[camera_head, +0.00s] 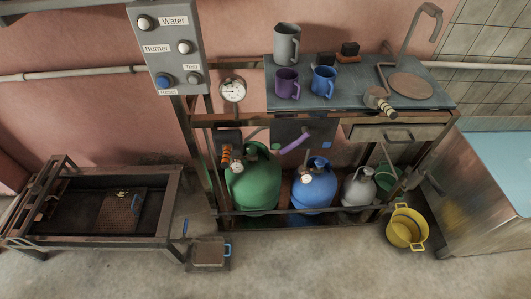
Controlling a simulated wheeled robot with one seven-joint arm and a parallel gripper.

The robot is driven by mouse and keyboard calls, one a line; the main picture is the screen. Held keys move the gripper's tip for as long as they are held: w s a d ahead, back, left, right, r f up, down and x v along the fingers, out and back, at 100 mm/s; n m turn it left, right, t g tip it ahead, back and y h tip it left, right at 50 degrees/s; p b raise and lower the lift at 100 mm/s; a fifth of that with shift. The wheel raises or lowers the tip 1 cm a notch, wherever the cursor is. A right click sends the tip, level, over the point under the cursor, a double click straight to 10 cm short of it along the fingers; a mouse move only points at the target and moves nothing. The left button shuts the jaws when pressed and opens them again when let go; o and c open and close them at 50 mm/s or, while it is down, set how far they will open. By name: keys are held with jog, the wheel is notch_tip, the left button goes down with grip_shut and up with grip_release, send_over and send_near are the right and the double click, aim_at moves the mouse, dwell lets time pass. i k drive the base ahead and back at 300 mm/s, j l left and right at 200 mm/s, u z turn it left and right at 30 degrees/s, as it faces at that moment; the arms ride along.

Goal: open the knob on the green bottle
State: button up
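The green bottle (256,186) stands upright on the floor under the metal counter, at the left end of a row of bottles. A small pale round part (237,167) shows at its upper left. Just above that is an orange ribbed piece (226,154), beside a dark box on the frame. I cannot tell which of these is the knob, or whether it is open or closed. A frame bar crosses in front of the bottle's lower part. My gripper is not in view.
A blue bottle (315,190) and a grey one (359,189) stand to the right. A control panel (168,45) and frame posts rise at left. A low metal stand (163,218), a pedal box (209,253) and a yellow pot (406,229) flank clear floor in front.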

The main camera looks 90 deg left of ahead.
aim_at(251, 148)
jog(key=i+u, duration=0.55)
jog(key=u, duration=0.15)
jog(key=i+l+u, duration=0.1)
jog(key=i+u, duration=0.2)
jog(key=i+j+u, duration=0.1)
jog(key=i+u, duration=0.15)
jog(key=u, duration=0.15)
jog(key=i+u, duration=0.2)
jog(key=u, duration=0.2)
jog(key=i+u, duration=0.25)
jog(key=u, duration=0.15)
